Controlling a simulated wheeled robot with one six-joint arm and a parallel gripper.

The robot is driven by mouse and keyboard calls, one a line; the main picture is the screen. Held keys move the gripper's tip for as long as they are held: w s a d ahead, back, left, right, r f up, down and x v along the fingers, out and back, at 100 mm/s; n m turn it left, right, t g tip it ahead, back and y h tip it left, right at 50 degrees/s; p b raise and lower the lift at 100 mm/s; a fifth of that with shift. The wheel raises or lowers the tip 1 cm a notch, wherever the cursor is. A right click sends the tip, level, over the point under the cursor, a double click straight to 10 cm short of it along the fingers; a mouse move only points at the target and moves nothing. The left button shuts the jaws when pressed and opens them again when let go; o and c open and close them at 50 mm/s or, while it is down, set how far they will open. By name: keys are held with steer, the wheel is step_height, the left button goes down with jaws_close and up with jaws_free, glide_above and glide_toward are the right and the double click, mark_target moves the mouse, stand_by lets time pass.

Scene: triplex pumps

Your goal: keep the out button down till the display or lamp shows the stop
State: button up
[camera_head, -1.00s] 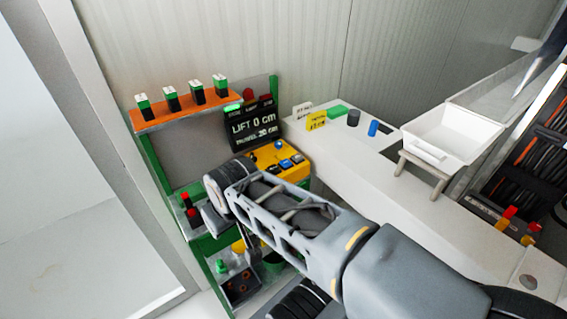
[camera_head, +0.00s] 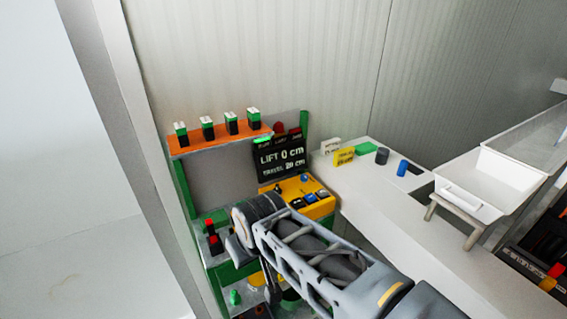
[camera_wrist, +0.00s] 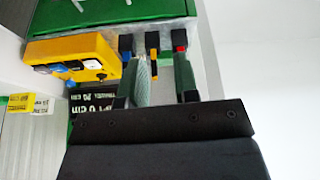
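The yellow control box (camera_head: 318,209) stands below the display on the green-framed bench; it also shows in the wrist view (camera_wrist: 95,47). It carries a blue knob (camera_head: 304,178) and several dark and pale buttons (camera_head: 310,198); I cannot tell which is the out button. The black display (camera_head: 281,160) reads "LIFT 0 cm" and "TRAVEL 20 cm". A green lamp (camera_head: 262,140) above it looks lit. My gripper (camera_wrist: 162,72) has its two fingers apart with nothing between them. In the head view my wrist hides it, left of the box. No button contact is visible.
An orange shelf (camera_head: 222,140) holds several green-black blocks. Black parts with blue, orange and red (camera_wrist: 180,45) stand beyond my fingers. A white counter (camera_head: 375,200) carries tags, small blocks and a white tray (camera_head: 490,185). A pale wall (camera_head: 300,60) closes the back.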

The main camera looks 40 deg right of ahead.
jaws_close()
stand_by(1.1)
